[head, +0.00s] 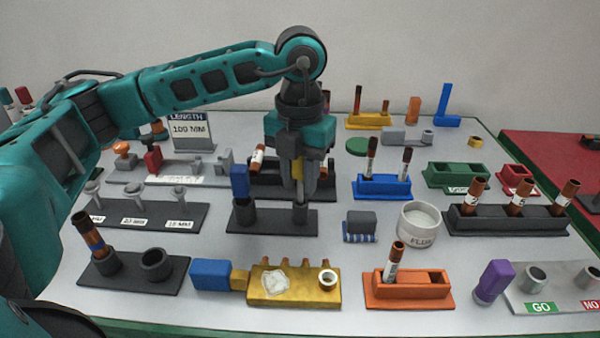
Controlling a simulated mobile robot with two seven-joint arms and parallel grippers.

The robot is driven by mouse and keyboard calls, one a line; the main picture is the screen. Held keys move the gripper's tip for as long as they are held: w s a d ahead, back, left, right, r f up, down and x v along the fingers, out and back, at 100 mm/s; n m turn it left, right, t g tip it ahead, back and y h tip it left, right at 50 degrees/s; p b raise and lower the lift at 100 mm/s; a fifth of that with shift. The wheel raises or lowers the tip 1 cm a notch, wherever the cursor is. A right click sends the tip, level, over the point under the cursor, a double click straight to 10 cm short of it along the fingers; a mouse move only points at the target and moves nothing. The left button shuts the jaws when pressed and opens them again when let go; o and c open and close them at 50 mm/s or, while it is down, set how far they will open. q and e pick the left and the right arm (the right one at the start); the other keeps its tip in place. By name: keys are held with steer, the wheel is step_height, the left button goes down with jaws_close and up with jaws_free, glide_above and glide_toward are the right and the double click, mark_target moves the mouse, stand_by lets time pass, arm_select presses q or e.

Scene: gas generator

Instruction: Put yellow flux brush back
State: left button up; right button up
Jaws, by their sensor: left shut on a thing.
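My left gripper (298,186) reaches down from above over the middle of the table. It is shut on the yellow flux brush (297,168), of which only a little shows between the fingers. The brush is upright, its lower end just above or in the right cup of a black two-cup holder (270,226); I cannot tell which. A blue brush (240,180) stands in the holder's left cup. A white pot marked FLUX (420,238) stands to the right. My right gripper is not in view.
A black rack (262,188) is close behind the gripper. A grey-black brush block (360,225) is to the right of the holder. A yellow block (300,298) and an orange tray (410,291) are in front. Tubes stand in a blue rack (385,188).

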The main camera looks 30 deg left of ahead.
arm_select(q)
steer(key=shift+f+b, duration=0.75)
steer(key=shift+f, duration=0.3)
steer(key=shift+f, duration=0.15)
steer(key=o, duration=1)
steer(key=shift+c, duration=0.2)
step_height(320, 180, up, 13)
steer(key=p, duration=0.3)
